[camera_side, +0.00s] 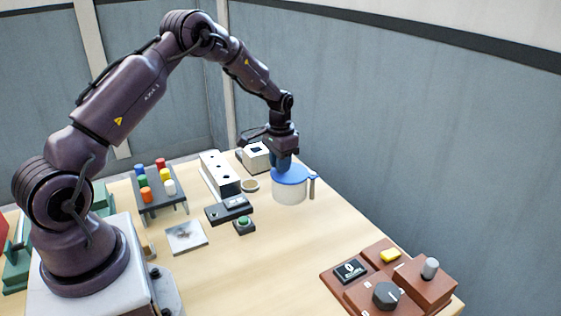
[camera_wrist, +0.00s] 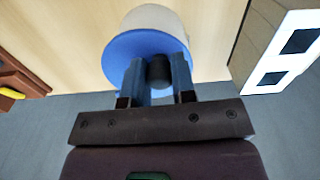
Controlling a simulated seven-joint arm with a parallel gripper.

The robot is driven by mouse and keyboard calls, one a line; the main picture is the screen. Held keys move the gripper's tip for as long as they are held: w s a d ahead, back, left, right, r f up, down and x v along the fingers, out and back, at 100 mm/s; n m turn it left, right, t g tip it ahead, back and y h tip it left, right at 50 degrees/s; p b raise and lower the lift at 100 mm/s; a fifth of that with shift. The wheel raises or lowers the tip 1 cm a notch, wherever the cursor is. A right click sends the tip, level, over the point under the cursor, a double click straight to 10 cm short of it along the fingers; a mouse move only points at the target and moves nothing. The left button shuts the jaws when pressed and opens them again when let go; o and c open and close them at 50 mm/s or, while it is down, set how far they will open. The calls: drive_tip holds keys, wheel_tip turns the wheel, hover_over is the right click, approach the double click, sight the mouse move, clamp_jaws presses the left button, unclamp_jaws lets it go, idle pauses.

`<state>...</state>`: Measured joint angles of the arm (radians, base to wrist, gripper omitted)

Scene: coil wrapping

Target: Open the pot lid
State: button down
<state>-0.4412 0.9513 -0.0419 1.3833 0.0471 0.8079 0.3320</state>
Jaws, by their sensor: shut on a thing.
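The pot (camera_side: 289,192) is a white cup-like vessel with a grey handle on its right side. It stands upright on the wooden table near the far edge. Its blue lid (camera_side: 291,174) sits on top of it; the lid also shows in the wrist view (camera_wrist: 118,52). My gripper (camera_side: 283,163) is directly above the lid, pointing down. In the wrist view my gripper (camera_wrist: 160,72) has its two blue fingers on either side of the lid's dark knob (camera_wrist: 160,70), shut on it. The lid looks seated on the pot, and I see no gap between them.
A white block with holes (camera_side: 218,172) and a white box (camera_side: 256,157) stand left of the pot. A black device (camera_side: 229,209) and a green button (camera_side: 244,224) lie nearer. A rack with coloured pegs (camera_side: 160,190) is at left. A brown control panel (camera_side: 388,277) is front right. Grey walls rise behind.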

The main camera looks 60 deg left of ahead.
sight(280, 178)
drive_tip(key=d+n, duration=0.1)
drive_tip(key=s+d+n, duration=0.1)
drive_tip(key=n, duration=0.1)
drive_tip(key=s+d+n, duration=0.1)
drive_tip(key=shift+d+n, duration=0.1)
drive_tip(key=shift+n, duration=0.2)
drive_tip(key=w+d+n, duration=0.3)
drive_tip(key=d+n, duration=0.7)
drive_tip(key=n, duration=0.4)
drive_tip(key=shift+w+n, duration=0.2)
drive_tip(key=shift+n, duration=0.1)
drive_tip(key=shift+r, duration=0.1)
drive_tip(key=c, duration=0.9)
unclamp_jaws()
drive_tip(key=shift+c, duration=0.2)
